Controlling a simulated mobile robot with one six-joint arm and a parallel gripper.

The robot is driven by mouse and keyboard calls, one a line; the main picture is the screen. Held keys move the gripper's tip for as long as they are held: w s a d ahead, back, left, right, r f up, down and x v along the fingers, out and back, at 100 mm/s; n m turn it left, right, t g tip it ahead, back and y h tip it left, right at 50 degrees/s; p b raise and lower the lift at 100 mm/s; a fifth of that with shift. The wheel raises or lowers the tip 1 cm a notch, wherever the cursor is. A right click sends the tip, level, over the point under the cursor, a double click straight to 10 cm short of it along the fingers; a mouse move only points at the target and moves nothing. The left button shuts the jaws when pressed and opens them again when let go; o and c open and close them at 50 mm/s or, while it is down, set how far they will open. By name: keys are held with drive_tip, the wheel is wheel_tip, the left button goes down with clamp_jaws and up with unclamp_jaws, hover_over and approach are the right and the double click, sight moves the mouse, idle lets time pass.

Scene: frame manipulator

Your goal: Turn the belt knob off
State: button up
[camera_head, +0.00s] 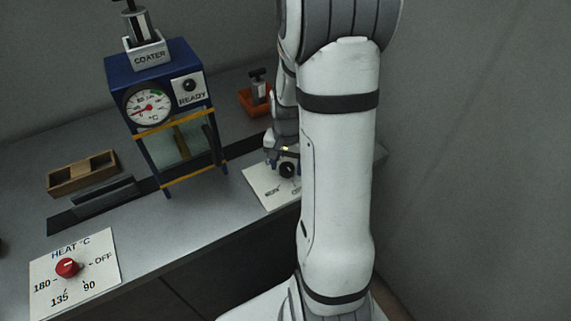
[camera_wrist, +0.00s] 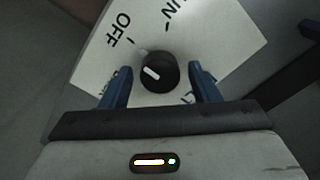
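The belt knob (camera_wrist: 160,73) is a round black knob with a white pointer line, on a white plate (camera_wrist: 95,50) marked OFF and RUN in the wrist view. The pointer lies slanted, its upper end leaning to the left, roughly toward the OFF side. My gripper (camera_wrist: 162,74) is open, with one blue finger on each side of the knob and a visible gap at both sides. In the head view my gripper (camera_head: 286,160) is over the plate (camera_head: 262,187), and the arm hides part of it.
A blue coater (camera_head: 150,75) with a dial gauge stands left of my arm. A red heat knob (camera_head: 67,267) sits on its panel at the front left. A wooden tray (camera_head: 62,184) and an orange bin (camera_head: 245,101) are on the grey bench (camera_head: 190,225).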

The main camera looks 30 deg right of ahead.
sight(287, 167)
drive_tip(key=shift+o, duration=0.2)
drive_tip(key=shift+r, duration=3.9)
drive_tip(key=shift+s+a+r, duration=0.1)
drive_tip(key=shift+a+r, duration=0.15)
drive_tip(key=s+a+r+n+t, duration=0.2)
drive_tip(key=s+a+r+n, duration=0.6)
drive_tip(key=s+a, duration=0.4)
drive_tip(key=shift+r+n+t, duration=0.25)
drive_tip(key=shift+n+t, duration=0.05)
drive_tip(key=shift+t, duration=0.1)
drive_tip(key=shift+s, duration=0.1)
